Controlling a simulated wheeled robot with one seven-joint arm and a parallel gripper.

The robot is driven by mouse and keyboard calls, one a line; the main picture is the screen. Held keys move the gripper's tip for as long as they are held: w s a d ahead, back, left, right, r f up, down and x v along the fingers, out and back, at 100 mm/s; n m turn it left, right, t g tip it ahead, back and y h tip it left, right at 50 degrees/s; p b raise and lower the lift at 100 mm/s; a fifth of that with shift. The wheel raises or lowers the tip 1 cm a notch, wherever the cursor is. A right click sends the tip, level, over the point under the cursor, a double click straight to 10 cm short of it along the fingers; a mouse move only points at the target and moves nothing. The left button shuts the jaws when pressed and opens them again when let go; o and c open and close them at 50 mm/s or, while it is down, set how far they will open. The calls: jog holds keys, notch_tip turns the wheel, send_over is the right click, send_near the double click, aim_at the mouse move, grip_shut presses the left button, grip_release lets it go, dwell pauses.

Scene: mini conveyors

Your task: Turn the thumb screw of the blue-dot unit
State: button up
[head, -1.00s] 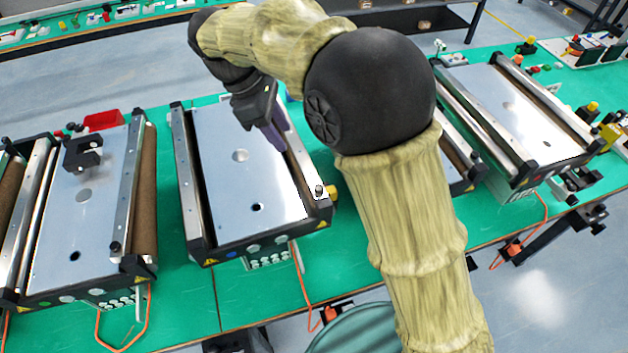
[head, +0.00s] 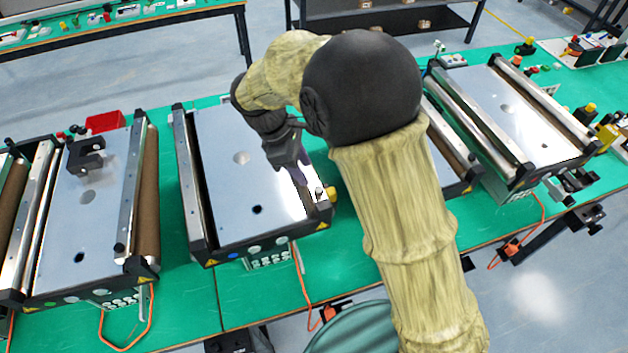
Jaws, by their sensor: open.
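The blue-dot unit (head: 222,190) is the mini conveyor in the middle, with a flat silver top and a small blue dot (head: 233,256) on its front end. Its thumb screw (head: 319,193) looks like a small dark knob on the right side rail near the front corner, beside a yellow part. My gripper (head: 301,182) points down over the right rail, just behind and left of the screw, apart from it. Its jaws are open and hold nothing visible. The exact gap and height above the rail are hard to tell.
Another conveyor (head: 95,215) with a black bracket (head: 86,154) on top stands to the left. A further conveyor (head: 520,120) stands to the right, with one partly hidden behind my arm. Green table shows between the units.

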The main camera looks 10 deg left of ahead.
aim_at(318, 190)
jog(key=p+x, duration=0.1)
jog(key=x, duration=0.6)
grip_shut()
